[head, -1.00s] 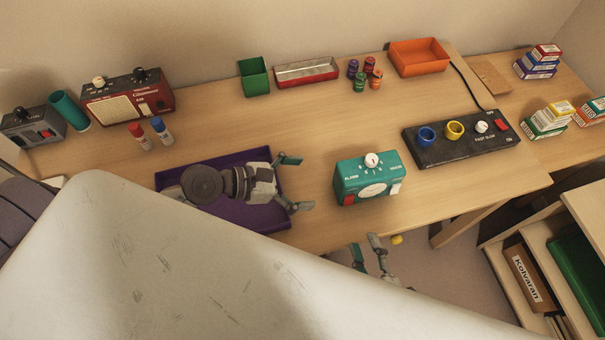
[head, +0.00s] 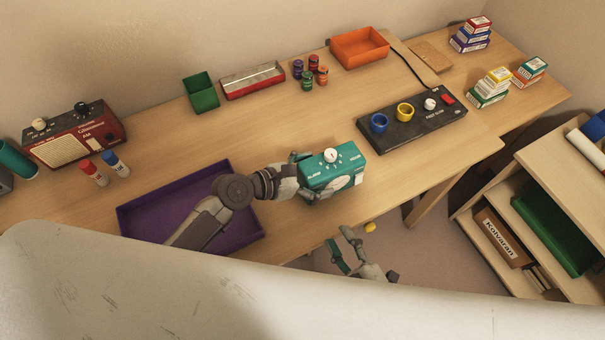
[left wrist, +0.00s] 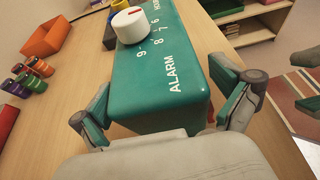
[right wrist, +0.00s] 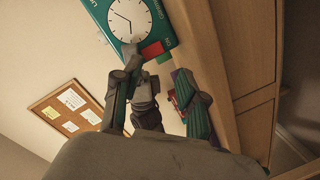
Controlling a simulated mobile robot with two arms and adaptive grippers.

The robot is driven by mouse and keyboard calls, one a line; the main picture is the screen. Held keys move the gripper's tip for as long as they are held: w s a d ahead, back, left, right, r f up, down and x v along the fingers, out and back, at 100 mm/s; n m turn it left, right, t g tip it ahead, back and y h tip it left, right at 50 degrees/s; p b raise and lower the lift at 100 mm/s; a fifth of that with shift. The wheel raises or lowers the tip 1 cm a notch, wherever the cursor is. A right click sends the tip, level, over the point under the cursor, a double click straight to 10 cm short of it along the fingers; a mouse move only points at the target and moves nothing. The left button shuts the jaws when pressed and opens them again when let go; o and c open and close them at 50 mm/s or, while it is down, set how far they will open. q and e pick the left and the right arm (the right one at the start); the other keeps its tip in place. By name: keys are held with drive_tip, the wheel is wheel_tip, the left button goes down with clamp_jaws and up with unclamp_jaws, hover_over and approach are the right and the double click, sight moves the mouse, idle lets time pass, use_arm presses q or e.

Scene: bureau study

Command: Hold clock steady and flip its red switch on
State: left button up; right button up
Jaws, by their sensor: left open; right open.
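The clock (head: 340,176) is a teal box with a white knob on top, standing near the desk's front edge. In the right wrist view its round dial (right wrist: 130,18) and red switch (right wrist: 152,50) show at the top. The switch is hidden in the head view, behind a left finger. My left gripper (head: 308,178) is open, with its fingers on either side of the clock's left end; in the left wrist view the clock (left wrist: 150,75) lies between them. Contact is unclear. My right gripper (head: 340,238) is open and empty, in front of the desk edge and below the clock.
A purple tray (head: 133,222) lies left of the clock, under my left arm. A black panel (head: 415,122) with coloured knobs is behind and right. A red radio (head: 75,138) and two glue sticks (head: 105,168) are farther left. A shelf unit (head: 540,165) stands right.

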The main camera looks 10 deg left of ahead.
use_arm(q)
drive_tip(key=shift+w+d+f, duration=0.15)
drive_tip(key=shift+d, duration=0.05)
drive_tip(key=c, duration=1.5)
drive_tip(key=shift+c, duration=0.2)
use_arm(e)
drive_tip(key=shift+s, duration=0.1)
drive_tip(key=shift+c, duration=0.9)
drive_tip(key=shift+s+d+n, duration=0.2)
drive_tip(key=shift+s+n, duration=0.05)
drive_tip(key=shift+n, duration=0.25)
drive_tip(key=c, duration=0.3)
drive_tip(key=s+n, duration=0.1)
drive_tip(key=n, duration=0.1)
drive_tip(key=d+n, duration=0.1)
drive_tip(key=n, duration=0.1)
drive_tip(key=s+d+n, duration=0.1)
drive_tip(key=n, duration=0.1)
drive_tip(key=shift+s+d+r, duration=0.2)
drive_tip(key=shift+s+r, duration=0.05)
drive_tip(key=shift+s, duration=0.1)
clamp_jaws()
drive_tip(key=shift+s+d+n, duration=0.2)
drive_tip(key=shift+s+n, duration=0.05)
drive_tip(key=shift+n, duration=0.45)
